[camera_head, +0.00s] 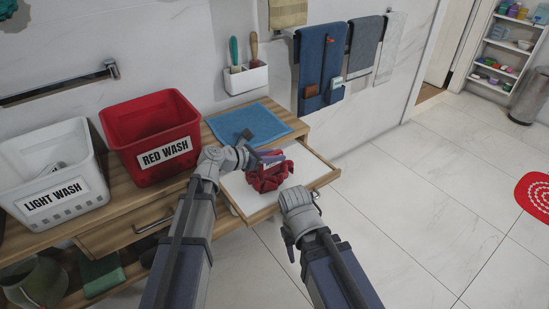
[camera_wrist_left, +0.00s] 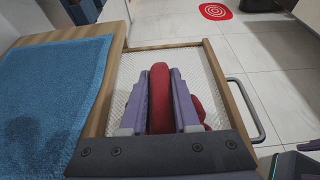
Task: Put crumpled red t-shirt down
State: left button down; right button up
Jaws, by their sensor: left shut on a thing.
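The crumpled red t-shirt (camera_head: 268,178) is over the open, white-lined drawer (camera_head: 310,167). My left gripper (camera_head: 272,157) reaches in from the left above the drawer and is shut on the shirt. In the left wrist view, the red cloth (camera_wrist_left: 160,80) stands up between the two purple fingers (camera_wrist_left: 165,76), with more of it bulging at the right. I cannot tell whether the shirt touches the drawer floor. My right wrist (camera_head: 298,203) is just in front of the drawer; its fingers do not show clearly.
A blue towel (camera_head: 235,122) lies on the counter behind the drawer. The RED WASH basket (camera_head: 130,112) and LIGHT WASH basket (camera_head: 85,208) stand at left. A white holder (camera_head: 245,79) is on the wall. The drawer's handle (camera_wrist_left: 246,110) sticks out over open floor.

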pick_arm(q)
jog(key=shift+f, duration=0.1)
jog(key=shift+f, duration=0.15)
jog(key=c, duration=0.6)
grip_release()
jog(key=shift+c, duration=0.2)
jog(key=shift+r, duration=0.35)
jog(key=p+v, duration=0.4)
jog(key=v, duration=0.8)
jog(key=shift+f+p, duration=0.2)
jog(key=shift+p, duration=0.1)
jog(key=shift+s, duration=0.1)
